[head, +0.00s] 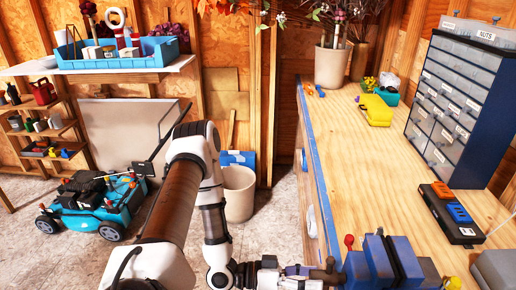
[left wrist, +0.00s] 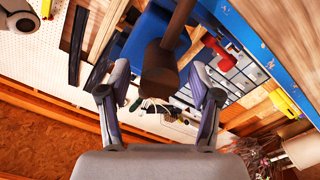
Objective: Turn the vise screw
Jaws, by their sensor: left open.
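The blue vise (head: 378,262) is at the near left end of the workbench, cut off by the bottom edge of the head view. Its brown screw (head: 325,274) sticks out to the left, with a red-tipped handle (head: 349,241) rising beside it. My left gripper (head: 300,270) is level with the screw's outer end. In the left wrist view, the screw (left wrist: 160,65) lies between and beyond the two open fingers (left wrist: 160,98), with gaps on both sides. The red handle tip (left wrist: 213,47) is to its right. My right gripper is not in view.
The wooden workbench (head: 355,135) holds a labelled drawer cabinet (head: 455,100), a black case with orange and blue parts (head: 452,213) and a yellow item (head: 375,110). A beige bin (head: 238,195) and a turquoise mower (head: 95,205) stand on the floor. The bench middle is clear.

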